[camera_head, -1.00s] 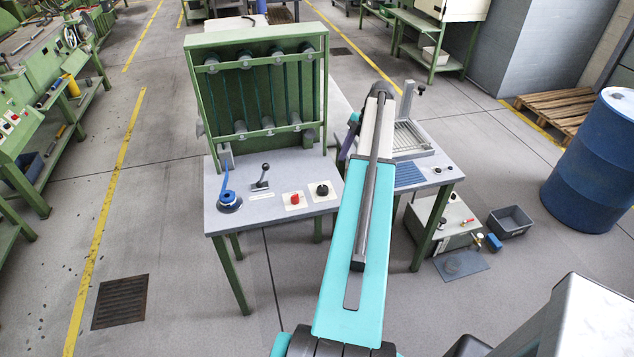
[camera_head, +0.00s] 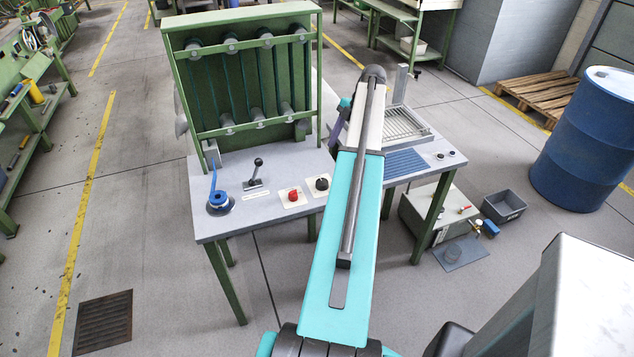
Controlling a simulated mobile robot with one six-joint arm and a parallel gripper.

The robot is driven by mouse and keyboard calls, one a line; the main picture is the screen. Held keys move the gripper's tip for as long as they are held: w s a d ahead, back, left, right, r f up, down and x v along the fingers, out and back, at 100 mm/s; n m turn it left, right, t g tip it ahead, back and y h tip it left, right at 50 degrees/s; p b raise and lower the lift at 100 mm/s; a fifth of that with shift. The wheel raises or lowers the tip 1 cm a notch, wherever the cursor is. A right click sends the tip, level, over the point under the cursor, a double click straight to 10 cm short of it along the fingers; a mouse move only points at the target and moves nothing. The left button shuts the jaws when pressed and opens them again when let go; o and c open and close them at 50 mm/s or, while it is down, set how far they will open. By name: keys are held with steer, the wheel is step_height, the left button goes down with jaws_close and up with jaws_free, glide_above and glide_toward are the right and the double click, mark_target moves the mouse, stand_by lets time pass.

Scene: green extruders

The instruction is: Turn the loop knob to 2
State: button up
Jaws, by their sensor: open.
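On the grey tabletop (camera_head: 262,216) of the green frame stand a red knob (camera_head: 293,195) and a black knob (camera_head: 322,184), each on a pale square plate. My arm reaches forward between the two tables. A small purple and teal part shows left of its far end, but I cannot make out my gripper's jaws, which are hidden behind the arm.
A blue-handled valve (camera_head: 219,201) and a black-ball lever (camera_head: 256,172) stand left of the red knob. The green frame (camera_head: 240,22) with rollers rises behind. On the right are a blue barrel (camera_head: 585,140), a grey bin (camera_head: 503,207) and a pallet (camera_head: 548,92).

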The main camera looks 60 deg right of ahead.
mark_target(322, 182)
steer(key=shift+w, duration=0.15)
steer(key=shift+a+f, duration=0.1)
steer(key=shift+p+x, duration=2.15)
steer(key=shift+x, duration=4.7)
steer(key=c, duration=1)
